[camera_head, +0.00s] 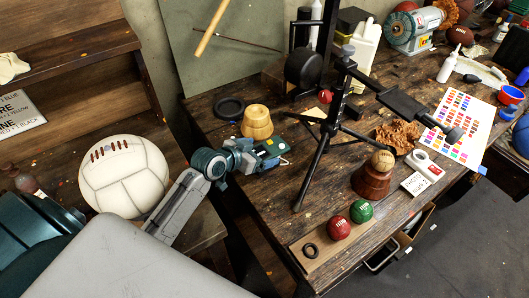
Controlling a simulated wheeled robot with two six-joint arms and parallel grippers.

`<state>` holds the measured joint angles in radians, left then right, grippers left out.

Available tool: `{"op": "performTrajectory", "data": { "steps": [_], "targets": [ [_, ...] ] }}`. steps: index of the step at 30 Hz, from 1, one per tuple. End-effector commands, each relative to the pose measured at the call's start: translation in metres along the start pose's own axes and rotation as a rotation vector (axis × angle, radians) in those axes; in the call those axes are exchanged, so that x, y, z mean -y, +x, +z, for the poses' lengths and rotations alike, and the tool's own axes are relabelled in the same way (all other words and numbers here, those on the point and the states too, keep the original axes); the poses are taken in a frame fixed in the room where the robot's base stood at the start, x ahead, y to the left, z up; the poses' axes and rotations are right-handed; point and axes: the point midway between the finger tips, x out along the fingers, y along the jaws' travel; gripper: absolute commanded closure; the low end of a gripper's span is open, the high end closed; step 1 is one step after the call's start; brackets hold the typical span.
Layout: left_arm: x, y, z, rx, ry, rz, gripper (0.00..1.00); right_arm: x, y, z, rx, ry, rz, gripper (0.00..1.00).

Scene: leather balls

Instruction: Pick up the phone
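My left gripper (282,158) reaches in from the left over the near left part of the dark wooden workbench (262,205), just in front of a yellowish wooden block. Its fingertips are small here, and I cannot tell whether they are open or shut. I cannot clearly make out a phone. A dark flat device (402,104) is on the arm of a black tripod, and a small white device with a red patch (425,166) lies on the bench at the right; I cannot tell whether either is the phone. My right gripper is not in view.
The tripod (327,128) stands to the right of my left gripper. A white leather ball (124,176) sits on the left shelf.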

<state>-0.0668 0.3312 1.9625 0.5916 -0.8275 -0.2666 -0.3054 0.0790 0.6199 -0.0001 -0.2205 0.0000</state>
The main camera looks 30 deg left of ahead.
Motion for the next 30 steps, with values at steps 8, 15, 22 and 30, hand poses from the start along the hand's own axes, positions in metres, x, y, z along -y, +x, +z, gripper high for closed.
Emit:
{"op": "performTrajectory", "data": {
  "steps": [8,15,22,30],
  "targets": [
    [0.0,0.0,-0.001,-0.001,0.0,0.0,0.58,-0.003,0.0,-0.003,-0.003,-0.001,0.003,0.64],
    [0.0,-0.001,-0.001,-0.001,0.0,0.0,0.58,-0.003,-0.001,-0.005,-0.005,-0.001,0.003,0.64],
    [0.0,-0.008,-0.014,-0.002,0.001,0.0,0.58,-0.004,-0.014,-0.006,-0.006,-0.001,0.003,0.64],
    [0.0,-0.027,-0.05,-0.002,0.001,0.0,0.58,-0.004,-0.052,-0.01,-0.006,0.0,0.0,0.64]
  ]
}}
